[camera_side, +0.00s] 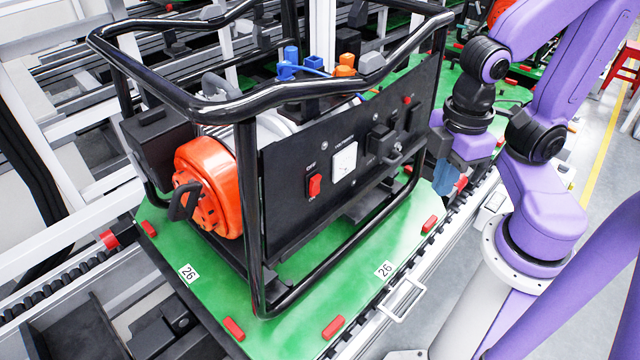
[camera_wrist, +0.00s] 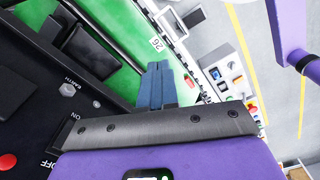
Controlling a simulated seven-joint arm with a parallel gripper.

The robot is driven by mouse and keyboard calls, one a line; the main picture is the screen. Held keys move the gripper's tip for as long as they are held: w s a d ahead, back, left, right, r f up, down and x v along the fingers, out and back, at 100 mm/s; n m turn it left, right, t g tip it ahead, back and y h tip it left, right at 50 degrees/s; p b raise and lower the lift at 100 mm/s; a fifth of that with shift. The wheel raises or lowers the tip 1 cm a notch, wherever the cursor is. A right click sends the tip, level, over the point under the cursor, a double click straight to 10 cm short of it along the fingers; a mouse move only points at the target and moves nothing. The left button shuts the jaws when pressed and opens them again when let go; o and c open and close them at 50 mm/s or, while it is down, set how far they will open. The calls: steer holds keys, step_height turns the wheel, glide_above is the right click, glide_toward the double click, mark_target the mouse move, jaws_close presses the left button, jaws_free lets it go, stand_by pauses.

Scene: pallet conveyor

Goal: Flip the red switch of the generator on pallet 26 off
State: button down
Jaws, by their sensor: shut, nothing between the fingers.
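The generator has a black frame, an orange round end (camera_side: 205,185) and a black front panel (camera_side: 285,215). It stands on green pallet 26 (camera_side: 175,235), which also shows in the wrist view (camera_wrist: 120,28). The red switch (camera_side: 315,185) is on the panel's left part, beside a white gauge; its position is hard to tell. My gripper (camera_side: 445,178) is right of the panel's right end, low over the pallet, away from the switch. Its blue fingers (camera_wrist: 158,84) are together and empty, over the pallet's edge in the wrist view.
A small red knob (camera_side: 407,100) is on the panel's upper right. The wrist view shows ON and OFF lettering and a red round part (camera_wrist: 7,162) on the panel. The conveyor rail (camera_side: 400,300) runs along the pallet. Frame bars surround the panel.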

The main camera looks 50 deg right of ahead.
mark_target(316, 186)
steer(key=a+r+n+t+y, duration=0.4)
steer(key=a+r+t, duration=0.1)
steer(key=a+r, duration=0.7)
steer(key=shift+s+a+r+t+y, duration=0.15)
steer(key=shift+a+r+t+y, duration=0.15)
steer(key=shift+a+r+t, duration=0.15)
steer(key=shift+d, duration=0.1)
steer(key=w+a+f, duration=0.4)
steer(key=w+f, duration=0.3)
steer(key=w, duration=0.2)
steer(key=shift+f, duration=0.1)
stand_by(0.4)
